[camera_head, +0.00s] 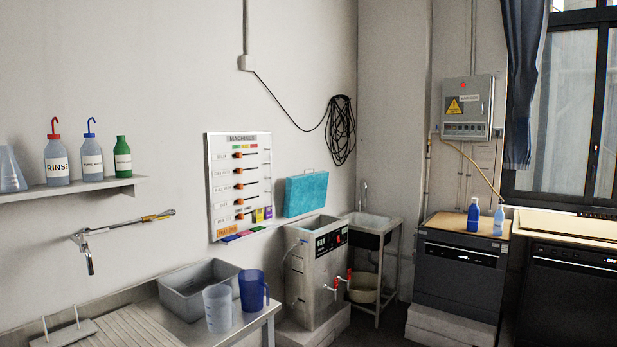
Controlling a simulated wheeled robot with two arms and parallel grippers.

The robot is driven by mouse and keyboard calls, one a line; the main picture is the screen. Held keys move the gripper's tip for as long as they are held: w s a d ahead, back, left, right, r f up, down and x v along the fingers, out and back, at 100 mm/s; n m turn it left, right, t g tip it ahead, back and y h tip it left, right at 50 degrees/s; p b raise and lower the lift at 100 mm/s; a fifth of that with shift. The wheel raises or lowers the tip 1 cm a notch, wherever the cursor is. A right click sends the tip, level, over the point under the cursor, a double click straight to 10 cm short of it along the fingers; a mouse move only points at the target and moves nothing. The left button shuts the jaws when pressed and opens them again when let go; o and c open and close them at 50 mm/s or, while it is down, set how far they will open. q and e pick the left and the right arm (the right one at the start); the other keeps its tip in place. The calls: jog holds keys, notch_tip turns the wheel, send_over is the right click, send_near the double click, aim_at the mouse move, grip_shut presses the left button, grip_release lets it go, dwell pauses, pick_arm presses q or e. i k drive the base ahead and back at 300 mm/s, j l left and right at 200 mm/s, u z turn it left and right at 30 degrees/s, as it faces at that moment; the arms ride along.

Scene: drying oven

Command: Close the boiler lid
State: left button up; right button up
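The boiler (316,278) looks like a steel box with a dark control panel on its front and red-handled taps low on its right side. It stands on a low plinth in the middle of the view, against the left wall. A teal panel (306,193), which appears to be its lid, stands raised and tilted near the wall at the back of the boiler's top. The hinge is too small to make out. Neither of my grippers is in view.
A counter with a grey basin (200,290), a clear jug (217,308) and a blue jug (253,290) lies left of the boiler. A sink (372,231) stands right behind it. Dark appliances (458,270) line the right. Floor shows between boiler and appliances.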

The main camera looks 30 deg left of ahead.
aim_at(303, 194)
jog(key=i+j+u, duration=0.2)
jog(key=i, duration=0.2)
jog(key=i+u, duration=0.25)
jog(key=i, duration=0.2)
